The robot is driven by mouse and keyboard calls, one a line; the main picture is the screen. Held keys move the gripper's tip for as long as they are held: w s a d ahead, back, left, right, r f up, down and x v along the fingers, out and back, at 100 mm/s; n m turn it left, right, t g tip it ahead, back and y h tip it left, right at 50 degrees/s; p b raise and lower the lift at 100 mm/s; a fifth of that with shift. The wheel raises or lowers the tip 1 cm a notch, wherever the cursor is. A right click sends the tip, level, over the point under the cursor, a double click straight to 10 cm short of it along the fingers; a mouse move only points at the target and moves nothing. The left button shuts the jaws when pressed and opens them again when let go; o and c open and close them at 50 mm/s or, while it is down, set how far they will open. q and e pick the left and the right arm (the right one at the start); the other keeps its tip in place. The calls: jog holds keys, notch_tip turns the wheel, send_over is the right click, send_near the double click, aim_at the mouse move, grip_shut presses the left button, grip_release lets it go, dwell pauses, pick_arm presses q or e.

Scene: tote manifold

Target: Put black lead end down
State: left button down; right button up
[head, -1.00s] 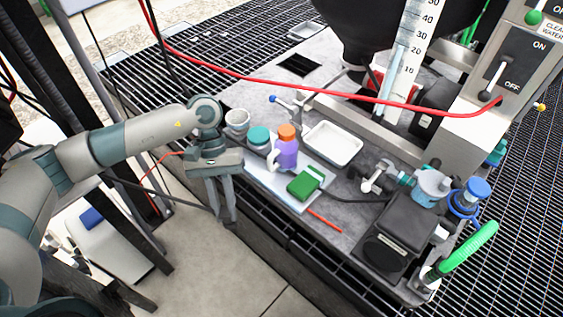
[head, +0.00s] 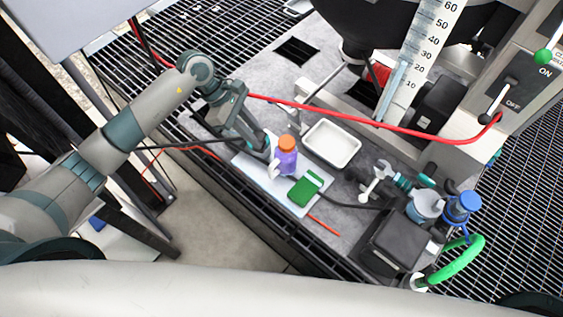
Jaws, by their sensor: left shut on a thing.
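My left gripper (head: 262,152) reaches down over the left part of the pale mat (head: 252,170), beside the purple bottle with an orange cap (head: 287,158). It appears shut on the end of the black lead (head: 180,147), a thin black line running in from the left to the gripper. The held end itself is hidden by the fingers, and I cannot tell whether it touches the mat. A green device (head: 305,188) lies on the mat to the right. My right gripper is not in view.
A white tray (head: 331,143) lies behind the bottle. A red hose (head: 345,117) crosses above the bench. A red stick-like piece (head: 324,225) lies near the front edge. A black box (head: 393,240) and green hose (head: 460,262) stand at right.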

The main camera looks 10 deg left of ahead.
pick_arm(q)
notch_tip(320, 180, down, 13)
jog(key=b, duration=0.5)
jog(key=shift+r, duration=0.1)
